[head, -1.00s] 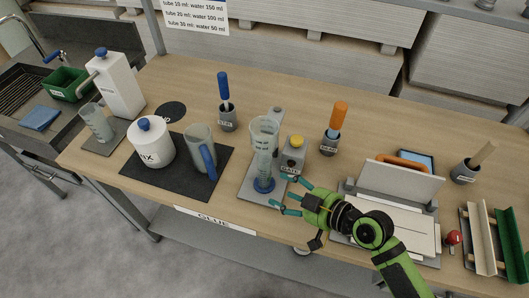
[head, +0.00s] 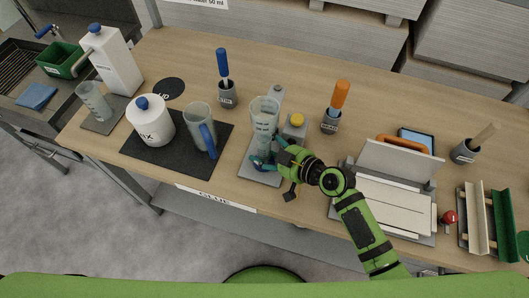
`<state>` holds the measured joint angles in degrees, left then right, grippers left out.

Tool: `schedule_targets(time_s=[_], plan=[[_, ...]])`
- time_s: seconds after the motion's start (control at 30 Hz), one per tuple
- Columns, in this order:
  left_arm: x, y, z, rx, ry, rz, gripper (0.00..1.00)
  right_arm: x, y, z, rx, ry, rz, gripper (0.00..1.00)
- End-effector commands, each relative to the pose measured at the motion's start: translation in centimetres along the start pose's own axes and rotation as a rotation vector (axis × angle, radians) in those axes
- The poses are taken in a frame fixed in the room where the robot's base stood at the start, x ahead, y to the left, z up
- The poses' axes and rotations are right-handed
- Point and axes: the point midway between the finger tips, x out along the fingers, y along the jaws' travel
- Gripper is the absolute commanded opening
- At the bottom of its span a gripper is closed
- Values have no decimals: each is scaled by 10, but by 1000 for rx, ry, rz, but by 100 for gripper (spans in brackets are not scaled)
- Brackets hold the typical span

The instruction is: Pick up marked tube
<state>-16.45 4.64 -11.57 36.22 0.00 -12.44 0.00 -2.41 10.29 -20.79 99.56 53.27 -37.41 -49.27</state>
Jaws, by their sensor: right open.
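My left gripper is not in view.
A grey block with a yellow button (head: 297,121) stands close right of the tube. A clear jug with a blue handle (head: 200,128) and a white pot (head: 151,121) stand on a black mat (head: 182,165) to the left. A white press-like device (head: 392,205) stands right.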

Motion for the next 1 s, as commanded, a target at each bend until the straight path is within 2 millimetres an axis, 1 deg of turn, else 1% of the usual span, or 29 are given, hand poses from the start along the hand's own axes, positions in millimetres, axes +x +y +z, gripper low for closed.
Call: schedule_targets(time_s=[0.07, 0.2, 0.43, 0.57, 0.7, 0.87, 0.93, 0.97, 1.0], plan=[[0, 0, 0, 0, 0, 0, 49, 0, 0, 0, 0, 0, 0, 62], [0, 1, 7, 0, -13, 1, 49, 0, 0, 0, 0, 0, 0, 15], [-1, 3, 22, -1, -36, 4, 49, -1, 0, 0, 0, 0, 0, 15], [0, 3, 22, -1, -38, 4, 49, -1, 0, -1, 0, 1, 0, 14], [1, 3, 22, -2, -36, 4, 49, -3, 0, -8, -3, 1, 0, 14], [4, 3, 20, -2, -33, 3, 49, -9, 0, -23, -4, 4, 0, 14], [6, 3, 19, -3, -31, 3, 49, -13, 0, -32, -5, 5, 0, 14], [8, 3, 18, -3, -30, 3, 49, -16, 0, -34, -5, 3, 1, 14], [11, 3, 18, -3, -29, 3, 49, -24, 1, -24, -3, -3, 2, 14]])
